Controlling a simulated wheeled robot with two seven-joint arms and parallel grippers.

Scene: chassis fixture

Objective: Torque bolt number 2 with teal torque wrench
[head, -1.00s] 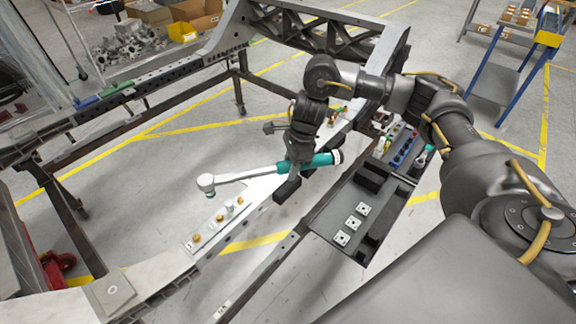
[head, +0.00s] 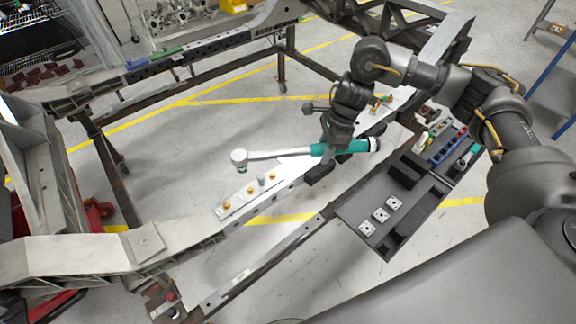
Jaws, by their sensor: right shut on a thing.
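My right gripper (head: 325,160) is shut on the teal handle of the torque wrench (head: 345,147). The wrench lies about level, with its silver shaft and round head (head: 239,158) pointing left. The head is above the chassis rail's bolt plate (head: 235,204), and appears apart from it. Several brass bolts stand in a row on the plate, among them one at the near left end (head: 227,205) and one further along (head: 250,190). A grey post (head: 262,180) stands between bolts. I cannot read any bolt numbers. My left gripper is not in view.
A dark tray (head: 350,213) with white square parts (head: 380,215) and another teal-handled tool (head: 466,158) lies right of the rail. Green and blue tools (head: 168,51) lie on the far rail. Open floor shows inside the frame.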

